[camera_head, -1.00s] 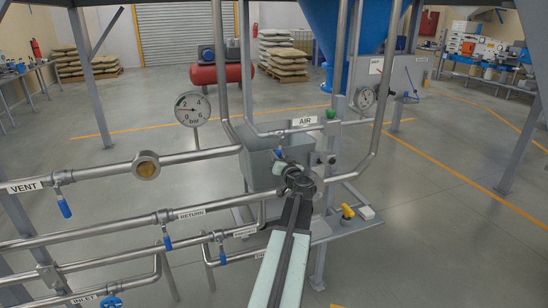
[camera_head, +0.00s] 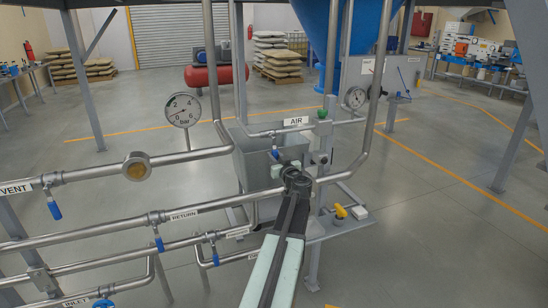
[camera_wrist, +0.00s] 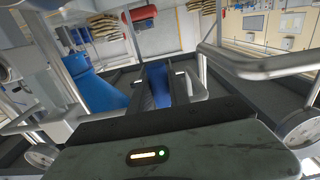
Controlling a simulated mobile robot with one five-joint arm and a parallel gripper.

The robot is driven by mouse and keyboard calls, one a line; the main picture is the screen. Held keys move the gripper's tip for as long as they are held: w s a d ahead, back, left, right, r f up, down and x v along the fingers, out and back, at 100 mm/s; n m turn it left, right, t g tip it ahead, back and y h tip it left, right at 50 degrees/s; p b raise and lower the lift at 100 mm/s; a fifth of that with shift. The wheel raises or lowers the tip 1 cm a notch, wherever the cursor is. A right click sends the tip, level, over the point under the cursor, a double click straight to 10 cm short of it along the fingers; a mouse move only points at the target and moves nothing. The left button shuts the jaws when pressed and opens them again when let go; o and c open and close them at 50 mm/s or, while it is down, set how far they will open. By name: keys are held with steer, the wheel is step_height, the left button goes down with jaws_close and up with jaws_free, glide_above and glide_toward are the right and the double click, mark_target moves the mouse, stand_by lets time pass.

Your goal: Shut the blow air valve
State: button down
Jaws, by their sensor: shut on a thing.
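The AIR label (camera_head: 296,121) marks a thin steel pipe in the middle of the head view. A small blue valve handle (camera_head: 276,152) hangs below that pipe at its left part. My gripper (camera_head: 281,162) is at the lower end of this handle; my wrist hides most of its fingers. In the wrist view, my gripper (camera_wrist: 168,85) has its dark fingers on either side of a blue piece (camera_wrist: 159,88), which looks like the handle. The gripper is shut on it. How far the handle is turned is hard to tell.
Steel pipes with VENT (camera_head: 16,188) and RETURN (camera_head: 184,215) labels and blue handles run at the left. A pressure gauge (camera_head: 182,110) stands above them. A grey box (camera_head: 255,155) is behind my wrist.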

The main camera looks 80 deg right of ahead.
steer(key=shift+w, duration=0.2)
steer(key=c, duration=1.2)
jaws_free()
steer(key=shift+f, duration=0.1)
steer(key=shift+c, duration=0.2)
steer(key=shift+s, duration=0.1)
steer(key=v, duration=0.7)
steer(key=shift+s+a, duration=0.2)
steer(key=shift+a, duration=0.1)
